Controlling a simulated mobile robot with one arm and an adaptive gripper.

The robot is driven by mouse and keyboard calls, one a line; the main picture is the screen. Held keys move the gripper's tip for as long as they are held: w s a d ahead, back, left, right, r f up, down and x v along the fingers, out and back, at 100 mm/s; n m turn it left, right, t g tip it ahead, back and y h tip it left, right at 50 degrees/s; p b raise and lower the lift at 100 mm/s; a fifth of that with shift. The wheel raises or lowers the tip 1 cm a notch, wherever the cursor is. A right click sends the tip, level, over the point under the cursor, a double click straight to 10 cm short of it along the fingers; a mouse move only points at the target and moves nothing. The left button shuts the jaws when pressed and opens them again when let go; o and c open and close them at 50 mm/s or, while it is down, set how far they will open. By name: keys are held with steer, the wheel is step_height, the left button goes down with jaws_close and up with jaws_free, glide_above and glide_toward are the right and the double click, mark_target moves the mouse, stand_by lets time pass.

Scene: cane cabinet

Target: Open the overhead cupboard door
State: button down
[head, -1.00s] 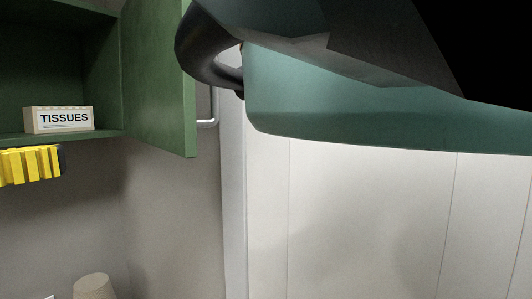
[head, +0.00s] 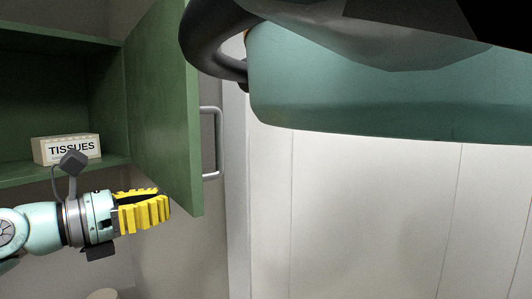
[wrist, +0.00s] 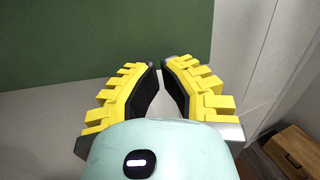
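The green overhead cupboard door (head: 160,110) stands open in the head view, angled out from the right side of the cupboard (head: 62,85). Its metal handle (head: 216,142) shows past the door's free edge, on the outer face. My gripper (head: 169,198) is below the cupboard, by the lower inner part of the door, pointing right towards it. Whether it touches the door is unclear. In the wrist view my gripper (wrist: 161,64) has its yellow fingers angled inward, tips almost together, with nothing between them. A green panel (wrist: 85,40) lies beyond the fingers.
A tissue box (head: 67,148) sits on the cupboard's bottom shelf, partly behind my wrist. White wall panels (head: 360,210) fill the right side. A wooden drawer unit (wrist: 295,152) stands low at the right in the wrist view.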

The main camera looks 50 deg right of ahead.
steer(key=shift+p+x, duration=0.55)
steer(key=shift+x, duration=0.45)
steer(key=shift+s, duration=0.1)
